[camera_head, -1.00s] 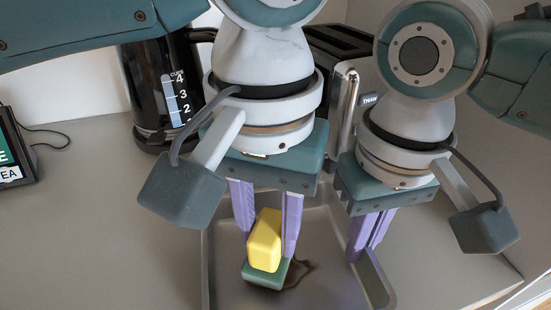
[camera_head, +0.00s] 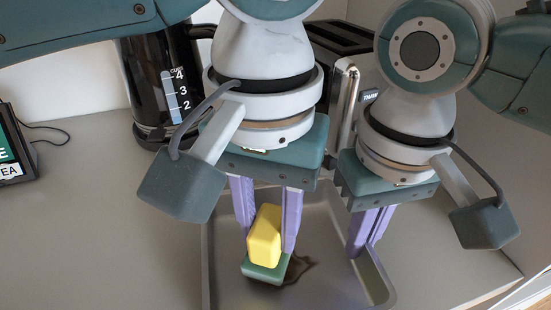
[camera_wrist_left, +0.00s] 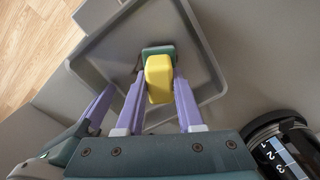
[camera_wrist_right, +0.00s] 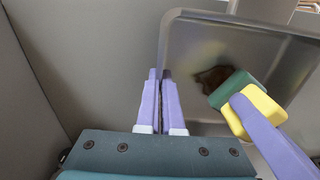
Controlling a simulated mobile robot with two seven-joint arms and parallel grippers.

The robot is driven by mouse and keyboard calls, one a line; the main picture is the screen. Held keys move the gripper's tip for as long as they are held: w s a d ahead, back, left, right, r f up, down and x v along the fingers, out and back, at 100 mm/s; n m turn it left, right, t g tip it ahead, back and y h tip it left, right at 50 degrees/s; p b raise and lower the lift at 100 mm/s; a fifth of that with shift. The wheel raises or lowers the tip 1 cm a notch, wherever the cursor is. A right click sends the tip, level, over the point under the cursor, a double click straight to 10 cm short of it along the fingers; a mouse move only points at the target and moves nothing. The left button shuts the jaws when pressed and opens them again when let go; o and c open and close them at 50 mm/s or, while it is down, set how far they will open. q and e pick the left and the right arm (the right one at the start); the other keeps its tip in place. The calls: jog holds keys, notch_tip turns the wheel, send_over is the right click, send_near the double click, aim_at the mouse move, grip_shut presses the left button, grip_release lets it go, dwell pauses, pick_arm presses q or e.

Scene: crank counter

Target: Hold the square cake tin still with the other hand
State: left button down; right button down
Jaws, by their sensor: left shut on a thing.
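The square cake tin (camera_head: 330,285) is a grey metal pan on the counter, with a dark brown stain (camera_head: 301,266) on its floor. My left gripper (camera_head: 268,246) is over the inside of the tin, shut on a yellow sponge block with a green underside (camera_head: 264,234). The green side is down at the tin's floor, beside the stain. My right gripper (camera_head: 362,248) is at the tin's right wall in the head view. In the right wrist view its fingers (camera_wrist_right: 160,76) are close together with the tin's wall (camera_wrist_right: 166,45) between them.
A black kettle (camera_head: 150,85) with a level scale stands at the back left. A black and silver toaster (camera_head: 345,90) stands behind my grippers. A dark sign (camera_head: 15,150) with a cord is at the far left. The counter left of the tin is clear.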

pick_arm(q)
jog(key=shift+f, duration=1.05)
jog(key=shift+w+d, duration=0.2)
jog(key=shift+d, duration=0.65)
jog(key=shift+s+a+f, duration=0.1)
jog(key=shift+s+a, duration=0.1)
jog(key=shift+a, duration=0.65)
jog(key=shift+w+d, duration=0.2)
jog(key=shift+d, duration=0.7)
jog(key=shift+s+a, duration=0.25)
jog(key=shift+a, duration=0.65)
jog(key=shift+r, duration=0.25)
